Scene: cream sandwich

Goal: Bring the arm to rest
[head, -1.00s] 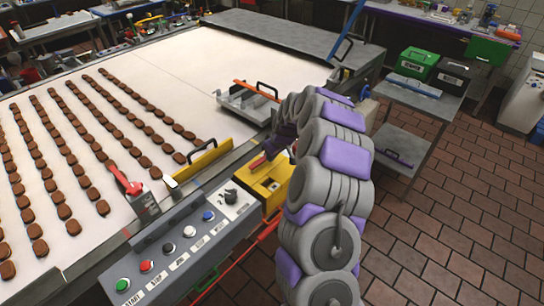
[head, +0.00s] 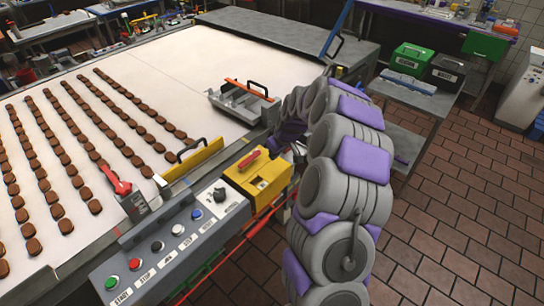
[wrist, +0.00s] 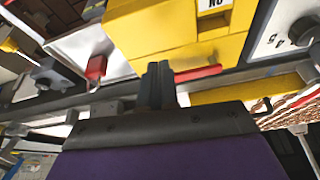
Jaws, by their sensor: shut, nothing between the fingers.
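My arm, grey with purple pads, rises from the lower right of the head view and bends over toward the conveyor's near edge. My gripper (head: 277,148) is just above and beside the yellow box (head: 262,181) with the red handle. In the wrist view my gripper (wrist: 157,72) shows as two dark fingers pressed together with nothing between them. The yellow box also shows close in front of it in the wrist view (wrist: 180,30). I cannot tell whether the fingers touch the box.
A white conveyor (head: 215,60) carries rows of brown biscuits on the left. A button panel (head: 170,245) stands along its near edge. A metal tray (head: 243,103) sits by the conveyor edge. A side table (head: 418,97) holds green and black boxes. The tiled floor (head: 460,210) at right is open.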

